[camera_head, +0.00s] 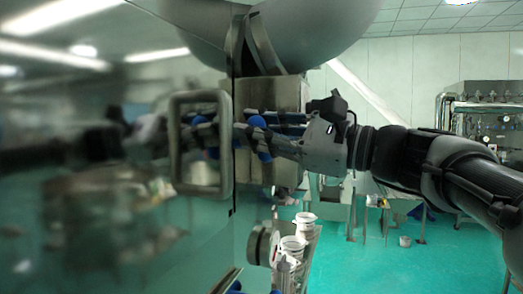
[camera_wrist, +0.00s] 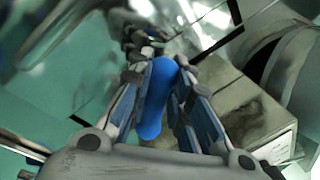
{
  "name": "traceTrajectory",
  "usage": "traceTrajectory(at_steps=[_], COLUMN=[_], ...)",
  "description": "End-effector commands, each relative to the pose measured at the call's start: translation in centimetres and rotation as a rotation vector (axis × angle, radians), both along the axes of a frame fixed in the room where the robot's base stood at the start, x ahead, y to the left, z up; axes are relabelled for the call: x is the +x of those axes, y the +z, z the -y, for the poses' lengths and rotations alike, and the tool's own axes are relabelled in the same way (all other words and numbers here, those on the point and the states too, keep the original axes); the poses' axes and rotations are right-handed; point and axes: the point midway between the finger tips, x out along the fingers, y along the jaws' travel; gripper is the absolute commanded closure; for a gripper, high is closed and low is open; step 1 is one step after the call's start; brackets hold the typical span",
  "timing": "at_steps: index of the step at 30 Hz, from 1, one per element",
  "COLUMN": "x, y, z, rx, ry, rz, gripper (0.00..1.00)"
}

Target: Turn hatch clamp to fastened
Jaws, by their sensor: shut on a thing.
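The hatch clamp's blue handle (camera_wrist: 157,97) stands between the fingers of my gripper (camera_wrist: 166,72) in the wrist view. My gripper is shut on it, with one finger along each side. In the head view my gripper (camera_head: 262,138) reaches in from the right, in front of a metal box. Rounded blue ends of the handle (camera_head: 264,156) show below and above the fingers. The clamp's metal base and catch are mostly hidden by the fingers, so I cannot tell whether it is fastened.
A shiny reflective panel (camera_head: 110,225) with a square metal handle (camera_head: 176,150) fills the left and mirrors the room. A large grey rounded vessel (camera_head: 300,35) hangs above. White containers (camera_head: 293,245) stand below. The green floor (camera_head: 375,262) at right is mostly clear.

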Motion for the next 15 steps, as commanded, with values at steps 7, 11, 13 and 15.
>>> traceTrajectory(at_steps=[7,11,13,15], x=[-0.31,-0.45,-0.49,-0.56], y=[-1.02,-1.21,-1.36,-1.46], z=[-0.13,-0.16,-0.18,-0.20], rx=[-0.081,-0.123,-0.144,-0.166], ry=[0.001,0.000,0.001,0.001], rz=[0.221,0.337,0.397,0.456], gripper=[1.00,1.00,1.00,1.00])
